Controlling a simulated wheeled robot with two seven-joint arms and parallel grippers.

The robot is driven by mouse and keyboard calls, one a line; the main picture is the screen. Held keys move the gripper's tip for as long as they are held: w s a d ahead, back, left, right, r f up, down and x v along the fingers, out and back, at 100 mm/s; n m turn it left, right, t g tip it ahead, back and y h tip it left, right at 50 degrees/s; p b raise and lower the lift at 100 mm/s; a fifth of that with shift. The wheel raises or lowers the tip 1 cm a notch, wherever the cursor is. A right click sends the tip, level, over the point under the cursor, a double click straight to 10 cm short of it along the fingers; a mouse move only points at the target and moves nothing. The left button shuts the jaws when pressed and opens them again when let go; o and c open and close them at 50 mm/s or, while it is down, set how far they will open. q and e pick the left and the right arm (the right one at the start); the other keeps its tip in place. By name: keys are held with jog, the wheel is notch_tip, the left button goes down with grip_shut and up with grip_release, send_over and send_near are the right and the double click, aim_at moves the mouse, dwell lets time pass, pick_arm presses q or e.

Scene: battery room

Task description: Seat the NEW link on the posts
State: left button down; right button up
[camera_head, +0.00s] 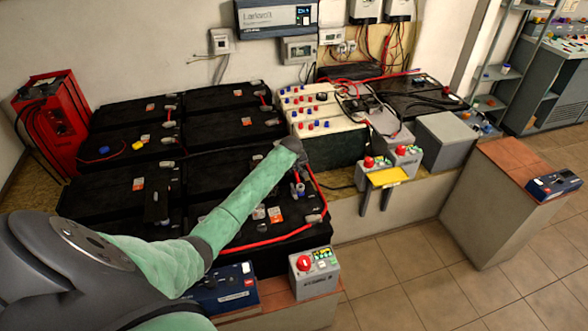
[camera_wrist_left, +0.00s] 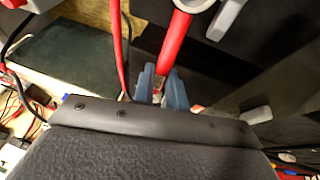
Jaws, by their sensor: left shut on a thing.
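My left gripper (camera_head: 299,189) points down over the right side of the black battery bank (camera_head: 220,220). In the left wrist view its blue-grey fingers (camera_wrist_left: 162,86) are shut on what looks like the red link (camera_wrist_left: 174,45). The link runs away from the fingers towards a grey terminal cap (camera_wrist_left: 228,15). I cannot tell whether it touches a post. In the head view a short red piece shows beside the fingers, and my wrist hides part of that spot. A grey-capped post (camera_head: 313,218) stands near the front right of the bank. My right gripper is out of view.
A red cable (camera_head: 270,243) runs along the bank's front and right edge, and a red cable (camera_wrist_left: 117,45) passes close to my fingers. A grey box with a red button (camera_head: 315,272) sits in front. The tiled floor is clear.

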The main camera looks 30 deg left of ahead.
pick_arm(q)
jog(key=shift+f, duration=0.5)
jog(key=shift+f+p, duration=0.35)
jog(key=shift+f, duration=0.25)
dwell(1.5)
jog(key=c, duration=1.3)
grip_release()
jog(key=shift+c, duration=0.2)
jog(key=shift+o, duration=0.4)
jog(key=o, duration=0.3)
